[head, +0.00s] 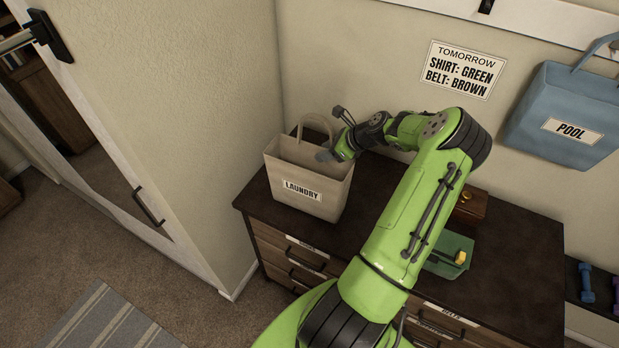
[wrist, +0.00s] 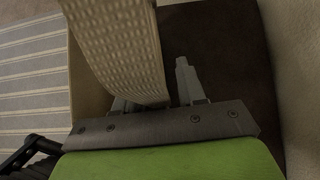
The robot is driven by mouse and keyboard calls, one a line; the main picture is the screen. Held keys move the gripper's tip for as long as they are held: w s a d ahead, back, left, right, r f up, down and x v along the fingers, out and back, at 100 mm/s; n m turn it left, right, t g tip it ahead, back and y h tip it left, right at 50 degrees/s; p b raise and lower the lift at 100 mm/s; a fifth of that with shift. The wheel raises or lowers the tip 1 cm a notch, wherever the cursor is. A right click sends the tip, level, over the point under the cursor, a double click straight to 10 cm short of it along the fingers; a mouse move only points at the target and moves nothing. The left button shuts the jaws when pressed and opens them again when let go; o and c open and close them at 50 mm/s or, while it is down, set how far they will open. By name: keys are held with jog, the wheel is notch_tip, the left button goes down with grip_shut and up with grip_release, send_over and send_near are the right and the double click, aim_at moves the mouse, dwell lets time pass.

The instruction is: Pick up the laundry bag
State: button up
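The laundry bag (head: 305,190) is a beige tote with a looped handle and a "LAUNDRY" label. It stands upright on the left end of the dark dresser top. My gripper (head: 326,155) is at the bag's upper right, close to its rim. In the wrist view, a woven beige part of the bag (wrist: 125,45) reaches down to my gripper (wrist: 155,95) and partly hides the left finger. The fingers are apart, with a gap between the woven part and the right finger. Whether the left finger touches the bag cannot be told.
The dresser (head: 520,250) also holds a green tray (head: 450,254) and a brown wooden box (head: 470,207), right of my arm. A blue "POOL" bag (head: 570,115) hangs on the wall at right. A wall stands close behind the laundry bag. A sign (head: 462,70) is above.

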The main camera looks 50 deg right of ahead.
grip_shut()
jog(key=shift+r, duration=0.1)
